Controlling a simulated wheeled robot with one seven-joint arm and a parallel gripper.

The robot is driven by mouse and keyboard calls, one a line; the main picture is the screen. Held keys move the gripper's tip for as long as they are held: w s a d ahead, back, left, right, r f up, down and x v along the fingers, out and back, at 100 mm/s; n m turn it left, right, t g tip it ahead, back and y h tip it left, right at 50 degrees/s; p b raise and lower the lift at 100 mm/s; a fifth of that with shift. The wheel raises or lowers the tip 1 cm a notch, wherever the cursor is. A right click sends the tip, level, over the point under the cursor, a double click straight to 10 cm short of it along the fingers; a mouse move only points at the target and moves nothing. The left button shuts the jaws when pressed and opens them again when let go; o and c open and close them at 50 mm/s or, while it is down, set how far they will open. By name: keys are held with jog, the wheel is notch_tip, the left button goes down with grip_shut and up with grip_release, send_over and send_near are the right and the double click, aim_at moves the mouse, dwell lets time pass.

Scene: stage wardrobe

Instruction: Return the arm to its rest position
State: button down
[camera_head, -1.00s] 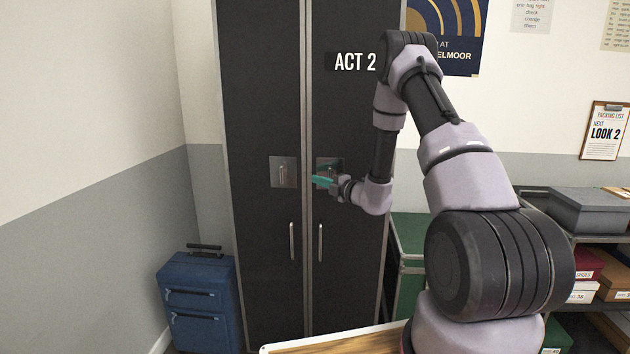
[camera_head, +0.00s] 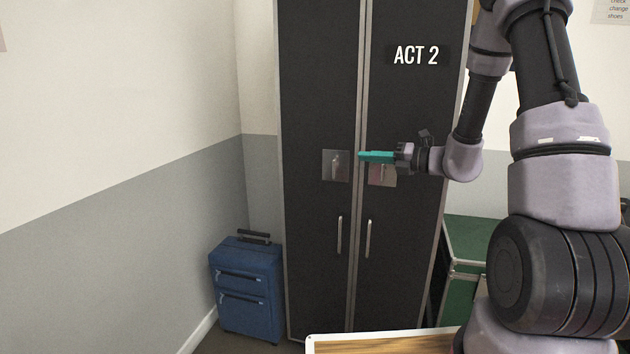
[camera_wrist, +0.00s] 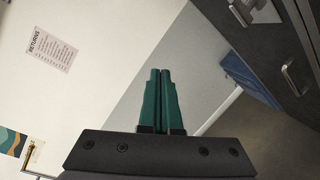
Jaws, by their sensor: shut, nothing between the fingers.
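My gripper (camera_head: 362,157) is at the end of my raised arm, in front of the dark wardrobe labelled ACT 2 in the head view. Its teal fingers point left, level with the latch plates. In the wrist view its fingers (camera_wrist: 160,72) lie side by side, shut and empty, pointing toward the pale wall and the floor corner. The wardrobe's right door (camera_head: 405,285) and left door (camera_head: 318,90) both look closed. My wrist hides part of the right latch plate (camera_head: 383,174).
A blue suitcase (camera_head: 247,290) stands on the floor left of the wardrobe. A green case (camera_head: 470,238) is at its right. A wood-topped surface with a pale rim (camera_head: 320,338) is at the bottom front. The left wall (camera_head: 110,220) has open space before it.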

jog(key=s+a+r+n+g+h, duration=0.2)
jog(key=s+r+n+g, duration=0.2)
jog(key=s+n, duration=0.4)
jog(key=s+a+r+n+g+h, duration=0.2)
jog(key=s+r+n+g, duration=0.15)
jog(key=s+n, duration=0.45)
jog(key=s+d+r+n+t+h, duration=0.6)
jog(key=s+d+n, duration=0.4)
jog(key=n, duration=0.5)
jog(key=d+r+h, duration=0.1)
jog(key=h, duration=0.1)
jog(key=shift+s+d+r+n+h, duration=0.15)
jog(key=shift+s+n+h, duration=0.15)
jog(key=shift+h, duration=0.1)
